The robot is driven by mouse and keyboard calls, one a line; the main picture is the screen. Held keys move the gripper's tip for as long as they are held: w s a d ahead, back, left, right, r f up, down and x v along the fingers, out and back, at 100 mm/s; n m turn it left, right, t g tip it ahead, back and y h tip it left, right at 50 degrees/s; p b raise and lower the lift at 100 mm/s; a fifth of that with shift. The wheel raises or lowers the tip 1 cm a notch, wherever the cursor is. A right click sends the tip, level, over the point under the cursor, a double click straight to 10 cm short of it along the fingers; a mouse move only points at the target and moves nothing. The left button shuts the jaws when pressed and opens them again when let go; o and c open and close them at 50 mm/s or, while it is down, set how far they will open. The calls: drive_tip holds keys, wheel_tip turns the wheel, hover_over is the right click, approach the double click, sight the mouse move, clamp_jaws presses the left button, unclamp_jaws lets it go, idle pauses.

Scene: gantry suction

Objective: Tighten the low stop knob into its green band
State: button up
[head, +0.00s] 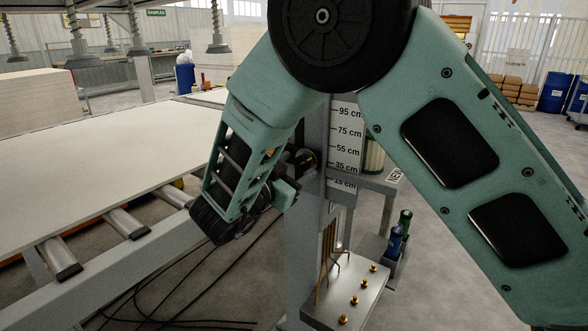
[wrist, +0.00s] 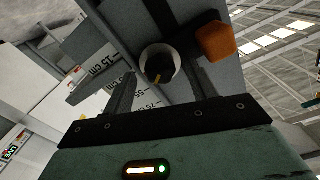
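The low stop knob (wrist: 158,62) is black with a pale rim and a yellow mark, on a dark part of the post in the wrist view. In the head view a dark round part (head: 305,160) on the post, near the 35 cm mark, looks like the same knob but is partly hidden by my arm. My gripper (wrist: 162,80) is open, its two fingers on either side of the knob's near side. I cannot tell whether they touch it. The gripper is mostly hidden in the head view. I cannot make out a green band.
An orange block (wrist: 216,41) sits close right of the knob. The height scale (head: 345,133) is on the post. A large pale board (head: 100,150) on rollers lies left. A metal box (head: 350,292) with brass fittings stands below, and black cables (head: 165,290) lie on the floor.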

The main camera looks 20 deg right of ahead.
drive_tip(key=v, duration=1.7)
drive_tip(key=shift+s+a, duration=0.15)
